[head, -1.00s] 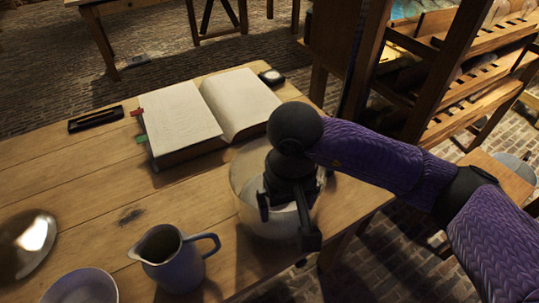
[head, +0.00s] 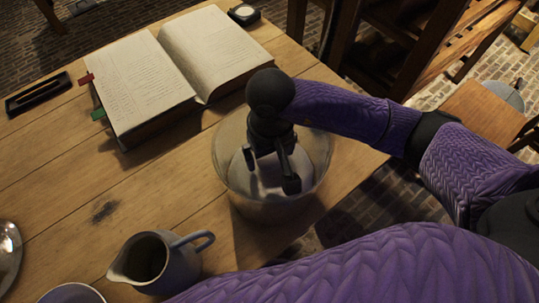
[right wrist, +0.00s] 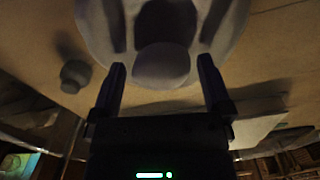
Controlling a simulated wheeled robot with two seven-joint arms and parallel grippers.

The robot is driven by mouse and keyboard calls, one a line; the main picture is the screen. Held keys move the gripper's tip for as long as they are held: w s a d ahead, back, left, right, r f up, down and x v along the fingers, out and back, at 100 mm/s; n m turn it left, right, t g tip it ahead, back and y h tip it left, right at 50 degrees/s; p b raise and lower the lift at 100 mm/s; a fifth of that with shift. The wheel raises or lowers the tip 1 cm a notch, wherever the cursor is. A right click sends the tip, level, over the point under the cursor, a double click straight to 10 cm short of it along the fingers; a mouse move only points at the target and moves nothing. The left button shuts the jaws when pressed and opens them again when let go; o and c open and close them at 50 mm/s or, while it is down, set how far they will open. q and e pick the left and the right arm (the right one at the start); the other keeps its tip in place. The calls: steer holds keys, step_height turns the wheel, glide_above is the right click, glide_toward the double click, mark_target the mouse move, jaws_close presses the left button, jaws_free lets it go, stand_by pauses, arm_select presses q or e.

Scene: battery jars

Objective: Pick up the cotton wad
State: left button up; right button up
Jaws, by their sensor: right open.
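A round glass jar (head: 228,188) stands near the table's right edge in the head view. My right gripper (head: 270,172) points down into the jar's mouth, with its fingers spread apart. In the right wrist view a pale, rounded lump (right wrist: 162,66), which looks like the cotton wad, lies between the two open fingertips of my right gripper (right wrist: 161,80). I see no finger clearly touching it. In the head view the wad is hard to tell from the pale inside of the jar. My left gripper is not in view.
An open book (head: 150,85) lies behind the jar to the left. A grey jug (head: 155,262) stands in front of it to the left, beside a bowl (head: 70,294). A dark tray (head: 38,95) lies far left. The wooden table (head: 150,195) is clear between them.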

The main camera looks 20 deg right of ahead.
steer(key=shift+c, duration=0.7)
steer(key=c, duration=1.1)
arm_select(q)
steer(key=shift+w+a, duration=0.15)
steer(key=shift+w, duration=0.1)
arm_select(e)
step_height(320, 180, up, 9)
steer(key=p, duration=0.3)
steer(key=shift+r, duration=0.55)
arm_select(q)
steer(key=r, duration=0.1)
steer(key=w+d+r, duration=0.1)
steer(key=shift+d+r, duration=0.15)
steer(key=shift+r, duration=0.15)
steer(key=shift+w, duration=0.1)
